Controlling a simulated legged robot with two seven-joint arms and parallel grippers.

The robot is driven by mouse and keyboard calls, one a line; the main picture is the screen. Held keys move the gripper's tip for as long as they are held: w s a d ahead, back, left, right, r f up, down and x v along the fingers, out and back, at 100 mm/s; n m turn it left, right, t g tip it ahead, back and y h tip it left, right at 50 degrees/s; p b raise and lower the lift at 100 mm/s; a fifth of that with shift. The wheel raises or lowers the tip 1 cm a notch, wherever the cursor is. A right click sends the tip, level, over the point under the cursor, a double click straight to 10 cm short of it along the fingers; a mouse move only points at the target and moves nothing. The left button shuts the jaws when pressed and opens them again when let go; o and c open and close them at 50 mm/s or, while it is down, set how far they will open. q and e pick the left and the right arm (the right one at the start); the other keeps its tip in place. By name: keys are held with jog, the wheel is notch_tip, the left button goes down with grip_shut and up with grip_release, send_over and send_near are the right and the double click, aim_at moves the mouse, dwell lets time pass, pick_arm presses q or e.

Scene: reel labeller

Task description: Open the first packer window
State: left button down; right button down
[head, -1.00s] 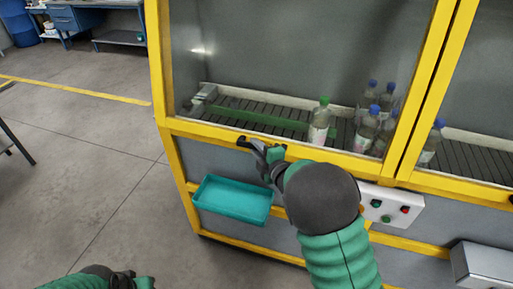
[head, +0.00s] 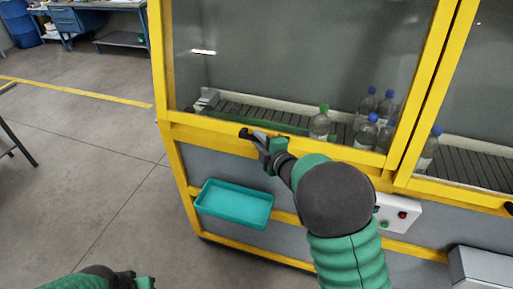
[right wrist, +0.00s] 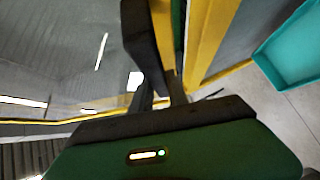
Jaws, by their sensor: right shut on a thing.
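The first packer window (head: 290,75) is a clear pane in a yellow frame on the left of the machine. Its lower yellow rail (head: 345,158) sits slightly above the sill. My right gripper (head: 256,138) is at the left part of this rail, shut on the dark window handle (head: 244,132), which the fingers mostly hide. In the right wrist view the dark fingers (right wrist: 160,60) stand against the yellow frame and pane. My left gripper (head: 122,275) is low at the left edge of the machine area, cut by the picture's bottom, its jaws unclear.
Behind the pane, a green-capped bottle (head: 320,124) and several blue-capped bottles (head: 370,130) stand on a conveyor. A teal tray (head: 235,204) hangs below the window. A control box (head: 398,212) is right of my right arm.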

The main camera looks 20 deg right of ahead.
jog(key=w+r+p, duration=0.1)
jog(key=r+p, duration=0.1)
jog(key=r, duration=0.3)
jog(key=w+d+r+p, duration=0.1)
jog(key=r+p, duration=0.2)
jog(key=r, duration=0.3)
jog(key=w+d+r+p, duration=0.1)
jog(key=r+p, duration=0.2)
jog(key=r, duration=0.2)
jog(key=shift+w+d+r, duration=0.1)
jog(key=shift+d+r, duration=0.15)
jog(key=p, duration=1.1)
send_near(260, 24)
jog(key=x, duration=0.4)
jog(key=shift+a+r, duration=0.1)
jog(key=c, duration=1.4)
grip_release()
jog(key=shift+o, duration=0.6)
